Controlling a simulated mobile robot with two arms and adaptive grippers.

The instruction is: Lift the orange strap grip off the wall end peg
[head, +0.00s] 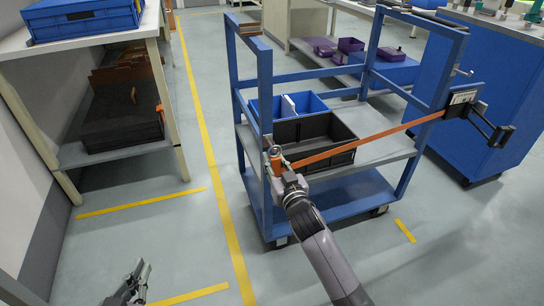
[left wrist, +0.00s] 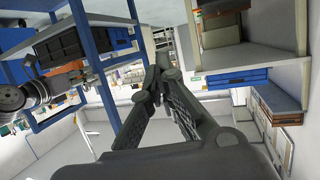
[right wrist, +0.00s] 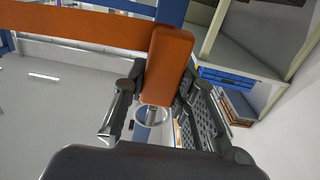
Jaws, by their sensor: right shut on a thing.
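The orange strap grip (right wrist: 166,62) is between the fingers of my right gripper (right wrist: 150,108), which is shut on it. In the head view the grip (head: 276,161) is at the front left post of the blue cart. A pale metal ring shows just below it in the right wrist view; I cannot tell whether this is the peg or whether the grip touches it. The orange strap (head: 375,137) runs from the grip across the cart front to a black bracket (head: 462,106) at the right. My left gripper (head: 133,284) is empty, low at left, its fingertips together (left wrist: 162,78).
The blue cart (head: 330,203) carries a black bin (head: 345,155) and a blue bin (head: 312,103) behind the strap. A workbench (head: 75,45) with a blue crate stands at left, a blue cabinet (head: 500,70) at right. The floor between bench and cart is clear.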

